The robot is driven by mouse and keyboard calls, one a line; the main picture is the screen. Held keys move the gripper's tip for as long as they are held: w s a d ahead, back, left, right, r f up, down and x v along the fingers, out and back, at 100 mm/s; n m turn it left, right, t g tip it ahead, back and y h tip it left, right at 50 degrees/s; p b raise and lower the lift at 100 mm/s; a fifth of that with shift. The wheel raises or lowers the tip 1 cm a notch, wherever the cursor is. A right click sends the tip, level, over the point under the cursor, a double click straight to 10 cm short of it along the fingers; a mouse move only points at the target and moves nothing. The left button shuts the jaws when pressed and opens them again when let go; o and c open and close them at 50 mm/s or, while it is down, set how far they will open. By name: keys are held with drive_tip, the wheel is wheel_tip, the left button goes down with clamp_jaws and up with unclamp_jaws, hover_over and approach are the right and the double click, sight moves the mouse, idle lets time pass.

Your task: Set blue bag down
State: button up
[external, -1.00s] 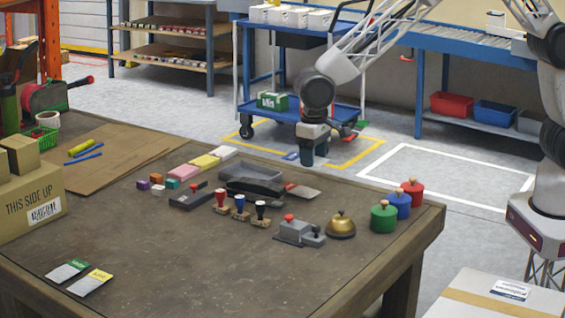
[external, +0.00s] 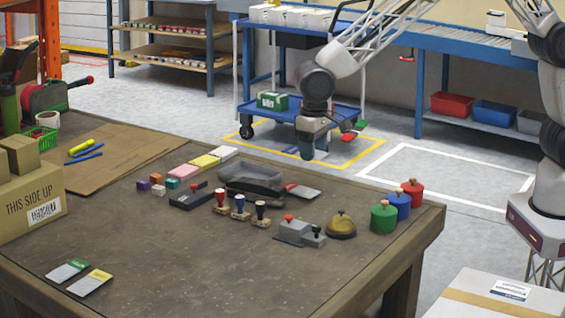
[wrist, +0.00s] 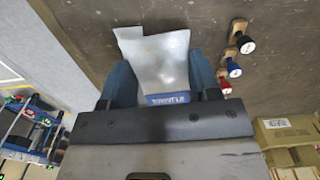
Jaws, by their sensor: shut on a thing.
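In the wrist view a silvery bag with a blue band (wrist: 167,62) is between the two dark blue fingers of my gripper (wrist: 163,82). The gripper is shut on it, with the silvery part extending past the fingertips over the brown table. In the external view my gripper (external: 311,146) hangs above and near the table's far edge; the bag is hard to make out there. A grey tray (external: 232,176) sits on the table, left of and nearer than the gripper. A silvery bag with a red end (external: 304,192) lies just right of the tray.
Three stamps (external: 240,208), a grey device with a red knob (external: 292,231), a brass bell (external: 341,225) and green, blue and red knobbed weights (external: 383,218) stand near. Green and yellow bags (external: 90,283) lie front left. The table's front middle (external: 210,265) is clear.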

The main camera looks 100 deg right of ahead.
sight(256, 172)
drive_tip(key=shift+m, duration=0.8)
drive_tip(key=s+d+f, duration=0.1)
drive_tip(key=d+f, duration=0.2)
drive_tip(key=d, duration=0.2)
drive_tip(key=s+d+f, duration=0.1)
drive_tip(key=d+f, duration=0.2)
drive_tip(key=d, duration=0.3)
drive_tip(key=s+d+f, duration=0.2)
drive_tip(key=d+f, duration=0.1)
drive_tip(key=d, duration=0.3)
drive_tip(key=shift+d, duration=0.2)
drive_tip(key=shift+w, duration=0.15)
drive_tip(key=shift+w+d+f, duration=0.25)
drive_tip(key=shift+w+d, duration=0.3)
drive_tip(key=shift+w, duration=2.05)
drive_tip(key=shift+w+d+f, duration=0.3)
drive_tip(key=shift+w+d, duration=0.2)
drive_tip(key=shift+w, duration=2.1)
drive_tip(key=shift+w+d+f, duration=0.25)
drive_tip(key=shift+w+d, duration=0.3)
drive_tip(key=shift+w, duration=2.05)
drive_tip(key=shift+f, duration=0.15)
drive_tip(key=shift+f, duration=1.6)
drive_tip(key=shift+f, duration=0.15)
drive_tip(key=o, duration=1)
